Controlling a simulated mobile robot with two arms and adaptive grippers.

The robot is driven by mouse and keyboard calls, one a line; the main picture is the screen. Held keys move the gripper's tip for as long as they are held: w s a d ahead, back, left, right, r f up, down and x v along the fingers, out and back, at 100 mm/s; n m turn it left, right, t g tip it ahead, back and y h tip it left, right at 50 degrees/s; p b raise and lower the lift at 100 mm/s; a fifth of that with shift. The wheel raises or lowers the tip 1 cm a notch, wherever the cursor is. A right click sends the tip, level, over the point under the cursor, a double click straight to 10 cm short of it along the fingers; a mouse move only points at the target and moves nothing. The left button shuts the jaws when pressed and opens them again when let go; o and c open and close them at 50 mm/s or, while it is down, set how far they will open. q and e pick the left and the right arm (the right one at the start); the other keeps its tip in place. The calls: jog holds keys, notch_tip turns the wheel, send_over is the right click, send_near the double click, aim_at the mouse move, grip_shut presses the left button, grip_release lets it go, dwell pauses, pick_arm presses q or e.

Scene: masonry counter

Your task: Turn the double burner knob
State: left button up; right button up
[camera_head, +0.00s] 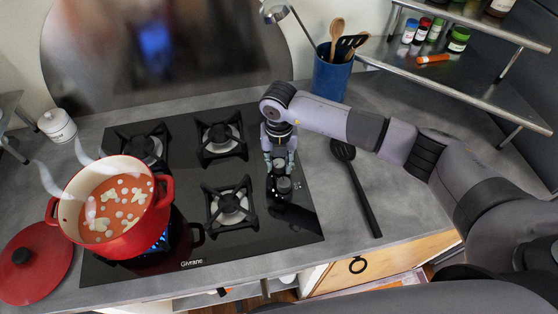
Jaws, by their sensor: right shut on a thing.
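The black gas hob (245,240) lies in the counter, with several burners and a row of knobs along its right side. My right gripper (283,172) points down at the right edge of the hob. It is shut on a knob there, mostly hidden between the fingers. Another knob (284,187) shows just in front of the fingers. I cannot tell which knob belongs to the double burner. The front left burner is under the pot and shows a blue flame (160,243). My left gripper is not in view.
A red pot (152,216) of steaming soup stands on the front left burner, its red lid (45,262) on the counter at left. A black slotted spatula (359,190) lies right of the hob. A blue utensil holder (331,77) and a metal shelf (440,70) stand behind.

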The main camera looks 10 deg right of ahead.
jog(key=shift+f+n+b, duration=0.15)
jog(key=shift+n+b, duration=0.45)
jog(key=shift+b, duration=0.3)
jog(key=n+b, duration=0.3)
jog(key=b, duration=0.1)
jog(key=shift+n+b, duration=1)
jog(key=shift+b, duration=0.1)
jog(key=shift+n+b, duration=0.3)
jog(key=shift+b, duration=0.05)
jog(key=shift+r, duration=0.2)
jog(key=o, duration=1.2)
jog(key=shift+r, duration=0.1)
